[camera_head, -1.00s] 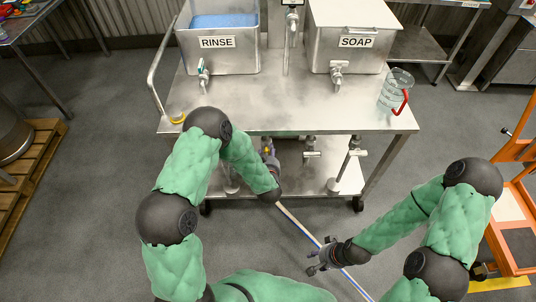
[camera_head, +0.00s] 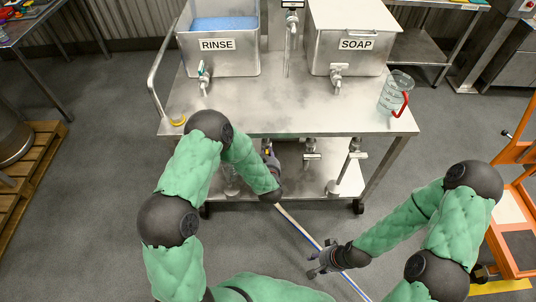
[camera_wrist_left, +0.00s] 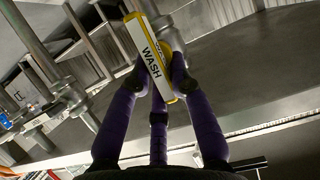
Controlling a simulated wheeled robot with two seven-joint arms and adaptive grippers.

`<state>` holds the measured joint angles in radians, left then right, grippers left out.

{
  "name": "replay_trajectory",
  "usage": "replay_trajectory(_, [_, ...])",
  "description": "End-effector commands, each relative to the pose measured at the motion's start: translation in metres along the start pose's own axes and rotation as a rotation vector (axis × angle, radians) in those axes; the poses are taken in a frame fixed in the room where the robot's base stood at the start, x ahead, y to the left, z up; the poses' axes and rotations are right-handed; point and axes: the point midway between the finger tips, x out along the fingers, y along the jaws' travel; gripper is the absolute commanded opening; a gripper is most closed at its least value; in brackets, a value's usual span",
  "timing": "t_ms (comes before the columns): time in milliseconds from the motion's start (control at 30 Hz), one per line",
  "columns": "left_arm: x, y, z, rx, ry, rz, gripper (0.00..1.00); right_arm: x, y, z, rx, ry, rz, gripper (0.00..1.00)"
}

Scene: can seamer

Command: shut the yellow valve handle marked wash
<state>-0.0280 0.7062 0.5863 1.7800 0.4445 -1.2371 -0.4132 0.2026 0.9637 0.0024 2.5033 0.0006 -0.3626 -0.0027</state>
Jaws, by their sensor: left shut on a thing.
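The yellow valve handle (camera_wrist_left: 150,58) with a white label reading WASH shows in the left wrist view, slanting from upper left to lower right in front of a metal pipe. My left gripper (camera_wrist_left: 158,82) has its purple fingers around the handle's lower part and is shut on it. In the head view my left gripper (camera_head: 268,152) is at the cart's front edge, and my arm mostly hides it and the handle. My right gripper (camera_head: 315,263) is open and empty over the floor, apart from the cart.
The steel cart (camera_head: 290,108) carries the RINSE tank (camera_head: 217,60), the SOAP tank (camera_head: 350,60) and a clear jug (camera_head: 393,92) with a red handle. Other valves (camera_head: 357,154) hang below its front edge. A striped strip (camera_head: 300,228) runs between my arms. An orange frame (camera_head: 520,150) stands at the right.

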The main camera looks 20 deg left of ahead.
Motion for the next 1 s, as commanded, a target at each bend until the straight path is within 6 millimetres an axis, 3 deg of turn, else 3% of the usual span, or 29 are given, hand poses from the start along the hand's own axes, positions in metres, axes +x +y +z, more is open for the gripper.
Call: replay_trajectory(1000, [0.003, 0.012, 0.006, 0.637, 0.001, -0.264, 0.0, -0.02, -0.007, 0.001, 0.0, 0.0, 0.0, 0.4])
